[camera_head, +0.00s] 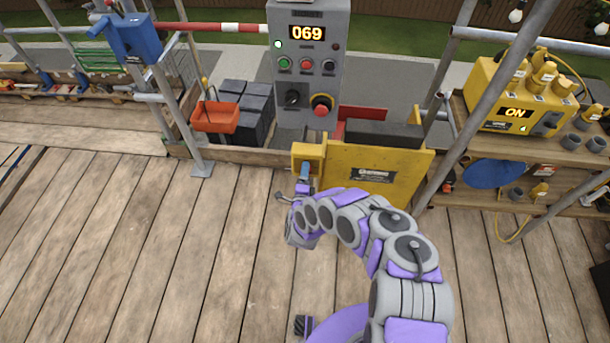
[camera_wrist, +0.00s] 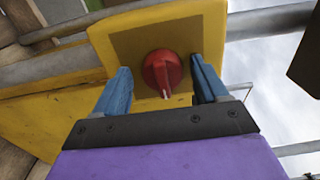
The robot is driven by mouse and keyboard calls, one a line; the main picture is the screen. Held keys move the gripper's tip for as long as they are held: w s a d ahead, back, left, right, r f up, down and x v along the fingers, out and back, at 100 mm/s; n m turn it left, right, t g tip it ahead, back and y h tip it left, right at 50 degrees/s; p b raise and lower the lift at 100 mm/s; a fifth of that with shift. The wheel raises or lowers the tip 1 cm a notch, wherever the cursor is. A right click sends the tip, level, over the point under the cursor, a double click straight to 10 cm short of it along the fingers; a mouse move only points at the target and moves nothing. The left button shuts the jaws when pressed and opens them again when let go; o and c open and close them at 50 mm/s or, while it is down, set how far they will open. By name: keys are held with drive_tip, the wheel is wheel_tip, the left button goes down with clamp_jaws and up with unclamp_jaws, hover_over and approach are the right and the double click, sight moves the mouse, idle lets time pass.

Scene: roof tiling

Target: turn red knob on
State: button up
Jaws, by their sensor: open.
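The red knob (camera_wrist: 162,72) sits on a yellow box (camera_wrist: 205,30) with a darker face, in the wrist view. A pale mark on the knob points toward the bottom of that view. My gripper (camera_wrist: 162,85) is open, with one blue finger on each side of the knob and gaps between the fingers and the knob. In the head view my gripper (camera_head: 303,172) is at the yellow box (camera_head: 310,152), on the left end of a yellow panel (camera_head: 378,162). The knob is hidden there.
A grey control cabinet (camera_head: 308,70) reading 069 stands behind the yellow panel. A yellow unit (camera_head: 510,95) reading ON sits on a wooden shelf at right. Slanted scaffold poles (camera_head: 475,80) stand on both sides. The plank floor (camera_head: 130,230) is clear at left.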

drive_tip(key=shift+s, duration=0.1)
drive_tip(key=s, duration=1.7)
drive_tip(key=shift+a, duration=0.3)
